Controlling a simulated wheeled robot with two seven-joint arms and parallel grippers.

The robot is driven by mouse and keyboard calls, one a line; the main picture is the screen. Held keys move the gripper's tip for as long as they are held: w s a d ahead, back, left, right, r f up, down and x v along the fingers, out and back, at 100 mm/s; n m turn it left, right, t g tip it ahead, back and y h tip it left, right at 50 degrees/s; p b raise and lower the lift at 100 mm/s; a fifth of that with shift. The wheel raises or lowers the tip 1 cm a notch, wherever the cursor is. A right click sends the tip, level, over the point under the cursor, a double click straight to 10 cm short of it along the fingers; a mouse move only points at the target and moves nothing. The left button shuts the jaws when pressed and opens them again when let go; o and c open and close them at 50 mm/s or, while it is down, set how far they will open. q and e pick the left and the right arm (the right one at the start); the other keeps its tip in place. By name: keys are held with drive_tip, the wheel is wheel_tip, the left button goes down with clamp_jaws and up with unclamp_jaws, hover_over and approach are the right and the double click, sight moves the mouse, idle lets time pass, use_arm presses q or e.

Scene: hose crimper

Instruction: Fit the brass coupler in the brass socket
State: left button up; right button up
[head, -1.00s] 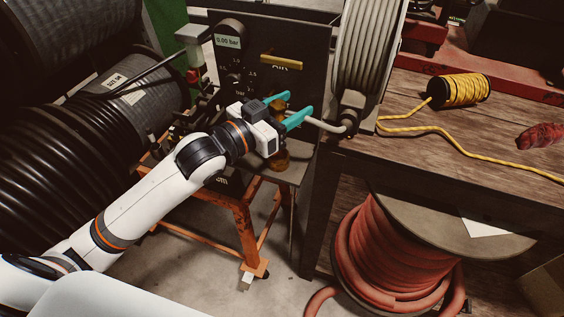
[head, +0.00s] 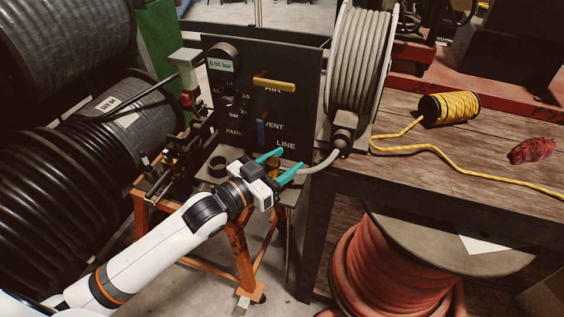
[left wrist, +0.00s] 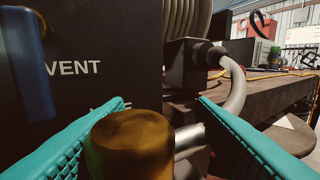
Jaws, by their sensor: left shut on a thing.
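My left gripper (head: 278,163) has teal fingers and is shut on the brass coupler (left wrist: 130,145), a domed brass cylinder between the fingers in the left wrist view. Part of it shows between the fingers in the head view (head: 272,163). The grey hose (head: 325,163) runs from the reel to the gripper, with a silver end (left wrist: 188,138) beside the coupler. The gripper is low before the panel's LINE label. I cannot make out the brass socket; the gripper and coupler hide the spot below, so seating cannot be told. My right gripper is not in view.
The dark panel (head: 300,110) with a yellow handle (head: 275,85), blue lever (head: 261,131) and 0.00 bar display (head: 221,65) stands close behind the gripper. The hose reel (head: 357,60) and wooden bench (head: 440,165) are to the right. Black hose spools (head: 50,170) fill the left.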

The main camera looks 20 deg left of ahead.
use_arm(q)
drive_tip(key=o, duration=1.1)
drive_tip(key=shift+c, duration=0.2)
drive_tip(key=shift+r, duration=0.15)
drive_tip(key=b+v, duration=0.1)
drive_tip(key=v, duration=1.1)
